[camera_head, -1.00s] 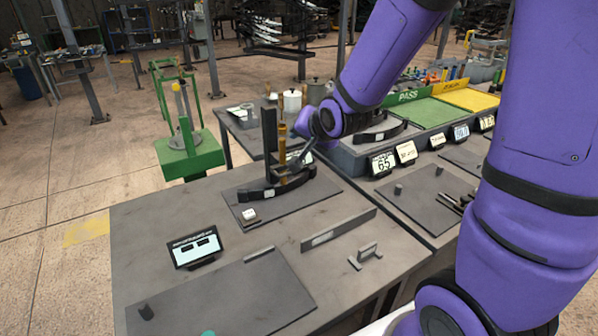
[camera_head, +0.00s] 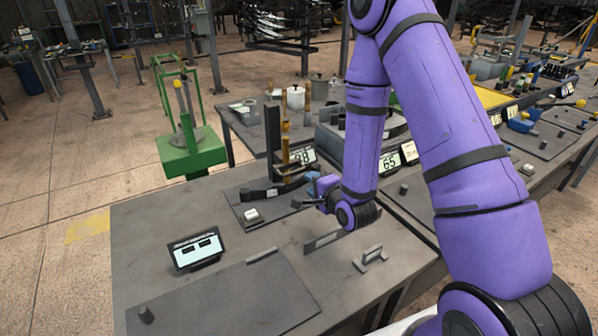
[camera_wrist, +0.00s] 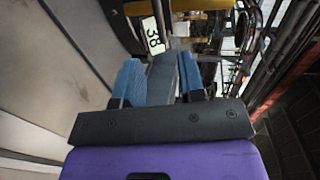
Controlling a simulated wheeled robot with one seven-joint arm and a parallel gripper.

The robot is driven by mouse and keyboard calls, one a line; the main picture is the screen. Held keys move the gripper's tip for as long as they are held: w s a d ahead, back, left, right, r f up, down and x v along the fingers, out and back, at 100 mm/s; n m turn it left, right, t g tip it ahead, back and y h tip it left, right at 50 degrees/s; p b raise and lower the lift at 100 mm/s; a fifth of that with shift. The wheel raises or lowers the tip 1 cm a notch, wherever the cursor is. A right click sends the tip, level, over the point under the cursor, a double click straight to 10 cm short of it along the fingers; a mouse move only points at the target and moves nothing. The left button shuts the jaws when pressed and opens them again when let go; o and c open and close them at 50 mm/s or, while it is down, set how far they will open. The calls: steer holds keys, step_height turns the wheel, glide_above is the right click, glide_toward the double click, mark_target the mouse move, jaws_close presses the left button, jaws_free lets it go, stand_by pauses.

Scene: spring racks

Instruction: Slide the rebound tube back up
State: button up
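A brass-yellow tube (camera_head: 285,140), which I take for the rebound tube, stands upright beside a black post (camera_head: 272,135) on a dark base plate (camera_head: 250,212). A dark curved leaf (camera_head: 262,193) lies across the plate at its foot. My gripper (camera_head: 316,190) is low, to the right of the tube and apart from it. In the wrist view my gripper's blue fingertips (camera_wrist: 160,75) are spread, with a dark grey part showing between them; I cannot tell what that part is. A yellow bar (camera_wrist: 205,5), probably the tube, crosses the top of that view.
A "38" card (camera_head: 303,156) stands behind the tube and shows in the wrist view (camera_wrist: 152,36). A small display (camera_head: 195,250), a white block (camera_head: 251,215), an upright strip (camera_head: 325,240) and a grey handle (camera_head: 370,258) are on the bench.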

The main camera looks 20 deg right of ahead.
mark_target(295, 172)
steer(key=x, duration=1)
steer(key=shift+w, duration=0.35)
jaws_close()
